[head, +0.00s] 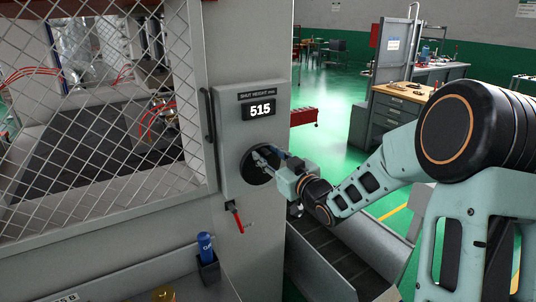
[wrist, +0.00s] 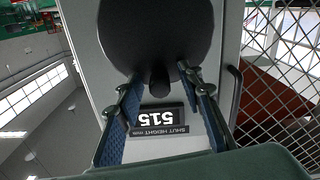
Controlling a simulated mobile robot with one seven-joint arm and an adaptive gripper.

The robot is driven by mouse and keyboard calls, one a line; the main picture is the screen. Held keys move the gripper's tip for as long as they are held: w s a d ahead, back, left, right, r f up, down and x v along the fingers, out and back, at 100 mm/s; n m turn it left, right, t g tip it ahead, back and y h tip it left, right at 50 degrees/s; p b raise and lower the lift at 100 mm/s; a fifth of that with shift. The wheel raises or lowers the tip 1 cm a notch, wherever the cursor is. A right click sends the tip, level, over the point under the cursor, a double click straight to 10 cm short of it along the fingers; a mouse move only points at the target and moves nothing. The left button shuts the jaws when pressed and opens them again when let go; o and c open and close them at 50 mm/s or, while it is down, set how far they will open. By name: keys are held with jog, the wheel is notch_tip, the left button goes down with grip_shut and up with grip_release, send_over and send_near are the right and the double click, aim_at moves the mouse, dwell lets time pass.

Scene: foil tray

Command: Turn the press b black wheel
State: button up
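The black wheel (head: 250,168) is on the grey control panel of the press, below a display reading 515. In the wrist view the wheel (wrist: 155,35) fills the top middle as a dark disc, with a short black knob (wrist: 159,83) at its lower edge. My gripper (head: 268,156) is at the face of the wheel and covers part of it in the head view. In the wrist view my gripper (wrist: 160,78) is open, with its blue-padded fingers on either side of the knob. Gaps show on both sides of the knob. Whether the fingertips touch the disc is unclear.
The display (head: 261,109) is labelled shut height. A red-handled lever (head: 237,217) hangs below the panel. A black door handle (head: 207,116) and mesh guard (head: 100,130) are to the left. A blue bottle (head: 206,248) stands in a holder below. A chute (head: 340,262) is at lower right.

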jog(key=shift+c, duration=0.5)
grip_shut()
jog(key=shift+f+b, duration=0.1)
jog(key=shift+b, duration=0.25)
jog(key=n+b, duration=0.2)
jog(key=b, duration=0.2)
jog(key=s+a+n+b, duration=0.1)
jog(key=n+b, duration=0.1)
jog(key=b, duration=0.3)
jog(key=a+f+n+b, duration=0.1)
jog(key=n+b, duration=0.1)
jog(key=b, duration=0.2)
jog(key=shift+s+a+n, duration=0.2)
jog(key=shift+s+n, duration=0.1)
jog(key=shift+n, duration=0.1)
jog(key=shift+b, duration=0.3)
